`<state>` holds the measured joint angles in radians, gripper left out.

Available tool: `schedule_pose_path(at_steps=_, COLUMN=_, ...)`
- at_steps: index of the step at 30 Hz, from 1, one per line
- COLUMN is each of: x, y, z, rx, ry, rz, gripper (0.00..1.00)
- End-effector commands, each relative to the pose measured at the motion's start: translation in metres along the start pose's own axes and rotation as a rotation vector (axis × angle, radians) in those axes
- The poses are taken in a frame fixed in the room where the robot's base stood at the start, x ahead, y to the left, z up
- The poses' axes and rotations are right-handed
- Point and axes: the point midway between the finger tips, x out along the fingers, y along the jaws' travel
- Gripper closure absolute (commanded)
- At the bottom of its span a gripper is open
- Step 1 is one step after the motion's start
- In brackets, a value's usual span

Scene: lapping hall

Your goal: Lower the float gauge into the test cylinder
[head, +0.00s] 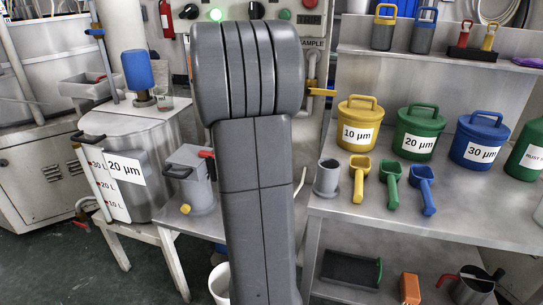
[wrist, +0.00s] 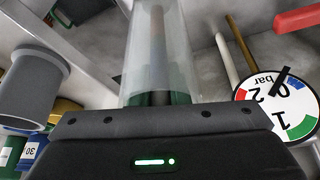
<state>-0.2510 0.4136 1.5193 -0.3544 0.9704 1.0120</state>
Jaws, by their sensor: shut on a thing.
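My gripper (wrist: 160,103) shows in the wrist view as a dark body across the bottom, shut on a clear tube-shaped thing. I take this for the float gauge (wrist: 160,55); a brownish, blurred band shows through it and its lower end is hidden by my gripper. In the head view my arm hides the gripper and the gauge. A grey cylindrical thing (wrist: 25,90) shows at the left of the wrist view, apart from the gauge.
Yellow (head: 357,130), green (head: 418,138) and blue (head: 479,145) lidded pots stand behind the cylinder. Yellow (head: 359,180), green (head: 390,185) and blue (head: 422,190) scoops lie beside it. A round dial (wrist: 277,105) is at the wrist view's right. The bench front is clear.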

Motion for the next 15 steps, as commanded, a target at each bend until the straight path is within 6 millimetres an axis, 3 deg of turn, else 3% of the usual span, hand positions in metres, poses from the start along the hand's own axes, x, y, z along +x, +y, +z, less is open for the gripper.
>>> schedule_pose_path(at_steps=3, x=0.0, y=0.0, z=0.0, rx=0.0, ry=0.001, rz=0.0, gripper=1.0)
schedule_pose_path(at_steps=4, x=0.0, y=0.0, z=0.0, rx=0.0, ry=0.001, rz=0.0, gripper=0.79)
schedule_pose_path(at_steps=6, x=0.0, y=0.0, z=0.0, rx=0.0, ry=0.001, rz=0.0, gripper=0.65)
schedule_pose_path(at_steps=11, x=-0.001, y=0.0, z=0.0, rx=0.0, ry=0.0, rz=0.001, gripper=0.64)
schedule_pose_path(at_steps=15, x=-0.013, y=0.0, z=-0.001, rx=-0.001, ry=0.001, rz=0.0, gripper=0.64)
